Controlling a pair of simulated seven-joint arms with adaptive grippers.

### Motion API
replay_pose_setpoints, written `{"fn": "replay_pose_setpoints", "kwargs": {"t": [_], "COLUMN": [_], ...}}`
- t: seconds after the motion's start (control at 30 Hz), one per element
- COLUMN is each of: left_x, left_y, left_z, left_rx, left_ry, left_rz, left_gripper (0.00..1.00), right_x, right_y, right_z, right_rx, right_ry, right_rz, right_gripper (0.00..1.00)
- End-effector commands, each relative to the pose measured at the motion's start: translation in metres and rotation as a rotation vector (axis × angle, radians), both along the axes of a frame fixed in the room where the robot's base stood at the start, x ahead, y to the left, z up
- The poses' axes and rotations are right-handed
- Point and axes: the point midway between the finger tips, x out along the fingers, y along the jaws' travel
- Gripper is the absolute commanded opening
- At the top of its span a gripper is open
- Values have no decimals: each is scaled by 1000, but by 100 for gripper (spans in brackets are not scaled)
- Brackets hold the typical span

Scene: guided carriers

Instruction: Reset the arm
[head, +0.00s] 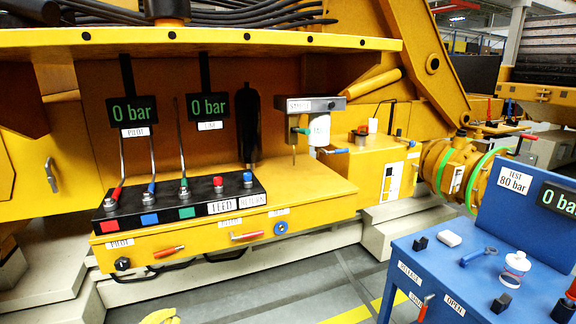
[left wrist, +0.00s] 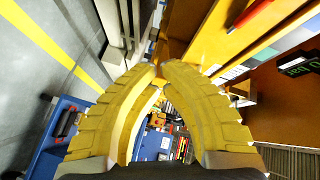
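My left gripper (left wrist: 161,72) shows in the left wrist view as two curved, ribbed yellow fingers. Their tips come together, and I see nothing held between them; background shows through the gap behind the tips. In the head view only a small yellow part of it (head: 160,316) shows at the bottom edge, over the grey floor and in front of the yellow machine. It appears clear of the machine's panel. My right gripper is not in view.
A yellow machine (head: 320,195) carries a black control box (head: 180,203) with levers and buttons, and displays (head: 132,110) reading 0 bar. A blue bench (head: 445,262) at right holds a white bottle (head: 515,265) and small parts. Grey floor (head: 330,290) lies between them.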

Motion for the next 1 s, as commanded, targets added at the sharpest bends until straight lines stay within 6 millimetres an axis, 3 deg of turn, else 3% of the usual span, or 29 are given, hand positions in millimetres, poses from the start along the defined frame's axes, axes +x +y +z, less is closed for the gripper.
{"fn": "replay_pose_setpoints", "kwargs": {"t": [0.03,0.2,0.4,0.6,0.8,1.0], "left_x": [-16,-69,-144,-219,-269,-306], "left_y": [-15,-46,-63,-64,-60,-56], "left_z": [-10,-34,-49,-50,-47,-41], "left_rx": [-21,-66,-106,-125,-126,-123], "left_ry": [34,157,318,468,562,629], "left_rz": [32,168,343,512,617,694], "left_gripper": [0,0,0,0,0,0], "right_x": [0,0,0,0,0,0], "right_y": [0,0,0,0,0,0], "right_z": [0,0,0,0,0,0], "right_rx": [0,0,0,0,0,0], "right_ry": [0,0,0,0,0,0], "right_rz": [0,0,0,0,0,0], "right_gripper": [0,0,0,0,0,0]}}
